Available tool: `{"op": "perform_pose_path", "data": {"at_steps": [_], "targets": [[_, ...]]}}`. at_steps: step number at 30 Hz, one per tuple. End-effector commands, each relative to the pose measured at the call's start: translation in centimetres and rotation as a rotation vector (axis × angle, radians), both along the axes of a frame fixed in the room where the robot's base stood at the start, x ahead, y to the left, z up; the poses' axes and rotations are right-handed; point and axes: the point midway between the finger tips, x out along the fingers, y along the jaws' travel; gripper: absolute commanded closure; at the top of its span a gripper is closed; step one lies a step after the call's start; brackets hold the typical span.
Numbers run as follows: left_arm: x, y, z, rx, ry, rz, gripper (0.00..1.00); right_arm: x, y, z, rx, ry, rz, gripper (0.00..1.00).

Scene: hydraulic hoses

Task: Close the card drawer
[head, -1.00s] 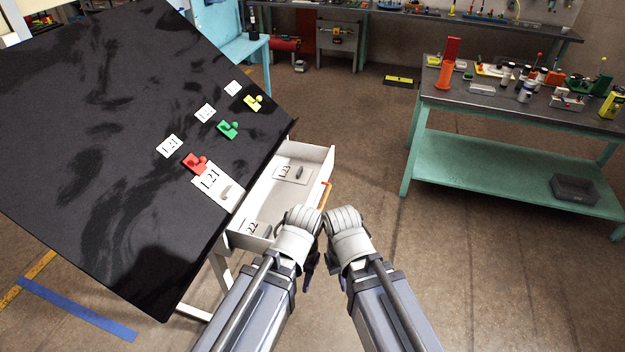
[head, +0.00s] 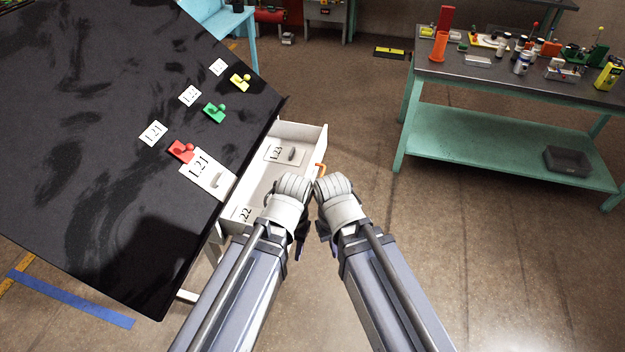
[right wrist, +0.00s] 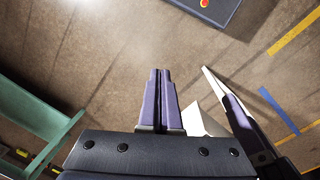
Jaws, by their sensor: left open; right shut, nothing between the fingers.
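The card drawer (head: 300,131) is a white box pulled out from under the right edge of the dark-topped table. Its orange handle (head: 321,170) is on the front panel. Two cards with grey grips lie inside, one marked 1.23 (head: 274,154) and one marked 1.22 (head: 242,214). My left gripper (head: 300,246) is open and my right gripper (head: 323,243) is shut and empty. Both are by the drawer's front, mostly hidden under my wrists, which also cover part of the drawer's near end. The right wrist view shows the right fingers (right wrist: 159,98) together, apart from the handle.
The tilted-looking black tabletop (head: 90,130) holds white cards and red (head: 182,151), green (head: 214,112) and yellow (head: 240,82) pieces. A large card 1.21 (head: 207,174) lies at its edge. A green workbench (head: 480,135) stands right, with open floor between.

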Motion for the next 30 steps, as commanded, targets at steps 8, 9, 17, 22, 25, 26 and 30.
{"op": "perform_pose_path", "data": {"at_steps": [8, 9, 17, 22, 25, 26, 30], "targets": [[0.0, 0.0, -5.1, 0.000, 0.000, 0.001, 0.51, 9.8, 1.2, -4.0, 0.353, -0.256, -0.236, 1.00], [0.0, 0.0, -5.7, 0.000, 0.000, 0.001, 0.51, 11.4, 1.1, -4.0, 0.409, -0.299, -0.282, 1.00], [0.0, 0.0, -7.1, 0.000, 0.000, 0.001, 0.51, 16.8, -0.2, -2.8, 0.594, -0.462, -0.448, 1.00], [0.0, 0.0, -7.3, 0.000, 0.000, 0.001, 0.51, 17.1, 0.0, -3.0, 0.598, -0.466, -0.450, 1.00], [0.0, 0.0, -8.3, 0.000, 0.000, 0.001, 0.51, 17.5, 0.3, -4.0, 0.597, -0.465, -0.449, 1.00], [0.0, 0.0, -8.7, 0.000, 0.000, 0.001, 0.51, 17.7, 0.4, -4.3, 0.597, -0.465, -0.449, 1.00], [0.0, 0.0, -10.8, 0.000, 0.000, 0.001, 0.51, 18.9, 1.3, -6.4, 0.597, -0.464, -0.448, 1.00]]}}
